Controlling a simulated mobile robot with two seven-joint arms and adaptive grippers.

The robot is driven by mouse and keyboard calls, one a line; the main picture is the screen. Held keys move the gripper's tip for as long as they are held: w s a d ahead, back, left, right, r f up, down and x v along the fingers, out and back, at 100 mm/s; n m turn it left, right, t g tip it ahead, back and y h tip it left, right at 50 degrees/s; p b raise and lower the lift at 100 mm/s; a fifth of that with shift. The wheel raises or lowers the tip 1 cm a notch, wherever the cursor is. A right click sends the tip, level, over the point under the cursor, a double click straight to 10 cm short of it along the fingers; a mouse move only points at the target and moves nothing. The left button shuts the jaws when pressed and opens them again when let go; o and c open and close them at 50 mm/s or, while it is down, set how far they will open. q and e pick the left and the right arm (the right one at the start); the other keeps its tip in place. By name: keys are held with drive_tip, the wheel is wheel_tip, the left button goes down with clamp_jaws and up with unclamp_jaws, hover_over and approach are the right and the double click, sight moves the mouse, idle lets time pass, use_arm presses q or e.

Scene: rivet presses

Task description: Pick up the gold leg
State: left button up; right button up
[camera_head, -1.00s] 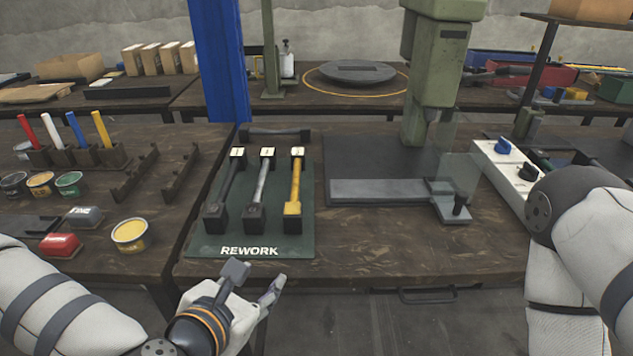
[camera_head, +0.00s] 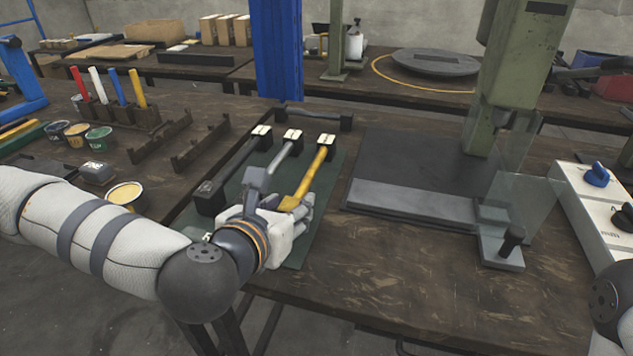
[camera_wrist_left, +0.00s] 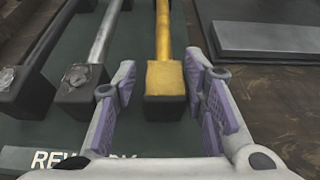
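The gold leg (camera_head: 312,175) lies on the green REWORK mat (camera_head: 325,208), to the right of a silver leg (camera_head: 283,158) and a black leg (camera_head: 238,165). My left gripper (camera_head: 278,200) is over the near end of the gold leg. In the left wrist view, the gold leg (camera_wrist_left: 163,45) runs away from me, and its gold-topped dark end block (camera_wrist_left: 165,90) sits between the two spread fingers of the left gripper (camera_wrist_left: 165,100). Gaps show on both sides, so the fingers look apart from it. My right gripper is out of view.
A press (camera_head: 515,75) with a clear guard and grey plate (camera_head: 410,200) stands to the right. A control box (camera_head: 595,200) is farther right. Paint pots, colored markers and dark racks (camera_head: 160,150) are at left. Bare table lies in front of the press.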

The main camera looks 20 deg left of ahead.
sight(300, 190)
use_arm(q)
drive_tip(key=w, duration=0.4)
drive_tip(key=w+f, duration=0.1)
drive_tip(key=w, duration=0.1)
drive_tip(key=shift+w+d, duration=0.1)
drive_tip(key=shift+d, duration=0.2)
clamp_jaws()
